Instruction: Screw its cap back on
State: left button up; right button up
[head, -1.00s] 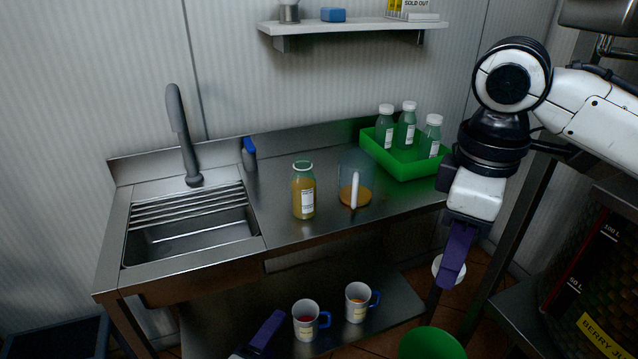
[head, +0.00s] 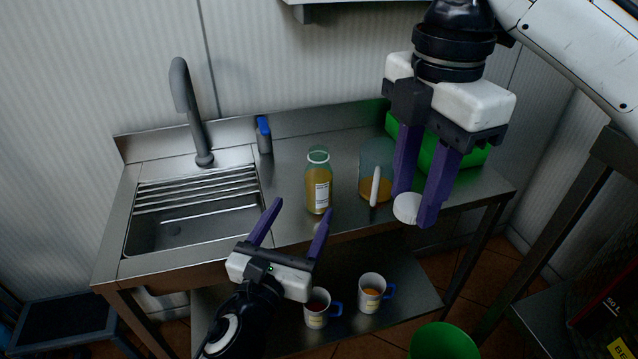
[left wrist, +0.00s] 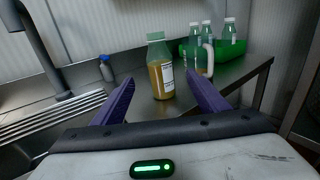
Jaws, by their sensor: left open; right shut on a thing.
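An uncapped bottle (head: 318,186) of yellow-orange juice with a white label stands upright on the steel counter, left of a clear jug. It also shows in the left wrist view (left wrist: 160,72), ahead of and between my left fingers. My left gripper (head: 304,208) is open and empty, in front of the bottle and apart from it. My right gripper (head: 418,205) is shut on a white cap (head: 407,208), held in front of the counter to the right of the jug.
The jug (head: 371,160) with some juice and a white handle stands close right of the bottle. A green crate (head: 470,157) with capped bottles is behind my right gripper. The sink (head: 190,215) is at left. Two mugs (head: 316,312) (head: 370,296) stand on the lower shelf.

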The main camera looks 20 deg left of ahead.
aim_at(314, 185)
pick_arm(q)
jog(key=w, duration=0.6)
jog(key=shift+w, duration=0.35)
pick_arm(e)
jog(key=shift+r, duration=0.25)
pick_arm(q)
jog(key=shift+w+r+p, duration=0.2)
jog(key=shift+w+p, duration=0.3)
jog(key=shift+w, duration=2.15)
pick_arm(e)
jog(key=shift+r, duration=0.25)
jog(key=shift+c, duration=0.2)
pick_arm(q)
jog(key=shift+r, duration=0.1)
jog(key=c, duration=1.6)
jog(key=shift+r, duration=0.15)
